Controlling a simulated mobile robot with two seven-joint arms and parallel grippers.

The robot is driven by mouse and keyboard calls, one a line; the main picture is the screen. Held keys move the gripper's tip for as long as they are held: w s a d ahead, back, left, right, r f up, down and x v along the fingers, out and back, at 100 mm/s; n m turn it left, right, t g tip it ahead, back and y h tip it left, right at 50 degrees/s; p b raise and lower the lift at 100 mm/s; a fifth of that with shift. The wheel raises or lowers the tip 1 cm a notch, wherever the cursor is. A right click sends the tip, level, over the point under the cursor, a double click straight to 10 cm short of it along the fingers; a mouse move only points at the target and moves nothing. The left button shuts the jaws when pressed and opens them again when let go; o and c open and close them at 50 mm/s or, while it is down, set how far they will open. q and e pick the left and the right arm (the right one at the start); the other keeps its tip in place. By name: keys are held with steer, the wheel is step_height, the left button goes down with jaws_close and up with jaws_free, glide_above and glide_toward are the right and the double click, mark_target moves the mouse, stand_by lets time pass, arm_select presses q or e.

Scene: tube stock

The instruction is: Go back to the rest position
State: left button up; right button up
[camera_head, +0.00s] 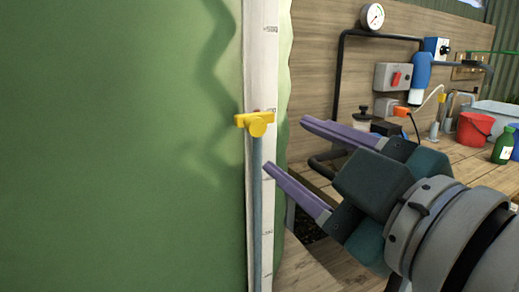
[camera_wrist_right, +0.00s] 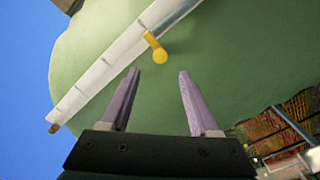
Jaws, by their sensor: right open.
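My right gripper (camera_head: 288,152) comes in from the right in the head view. Its two purple fingers are apart with nothing between them. They point left toward a grey tube with a yellow tap-like top (camera_head: 256,124), which stands upright against a white marked strip (camera_head: 262,60). The fingers look apart from the tube. In the right wrist view the gripper (camera_wrist_right: 158,78) is open too, with the yellow top (camera_wrist_right: 156,50) and the white strip (camera_wrist_right: 105,72) beyond the fingertips. My left gripper is not in view.
A large green rounded surface (camera_head: 110,150) fills the left of the head view. At the right, a wooden bench (camera_head: 470,165) holds a red bucket (camera_head: 474,130), a green bottle (camera_head: 503,145) and a clear bin. A gauge (camera_head: 372,16) and a black pipe are behind.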

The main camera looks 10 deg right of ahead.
steer(key=shift+d, duration=0.1)
steer(key=s+d+f+m+g+h+p, duration=0.2)
steer(key=s+d+f+m+g+p, duration=0.15)
steer(key=s, duration=0.35)
steer(key=s+d+f+m+g+h+p, duration=0.1)
steer(key=s+d+f+m+g+p, duration=0.15)
steer(key=s+g, duration=0.35)
steer(key=s+d+f+m+g+h+p, duration=0.2)
steer(key=s+m+g+p, duration=0.2)
steer(key=s, duration=0.4)
step_height(320, 180, up, 37)
steer(key=p, duration=3.7)
steer(key=shift+d, duration=0.2)
steer(key=shift+s, duration=0.1)
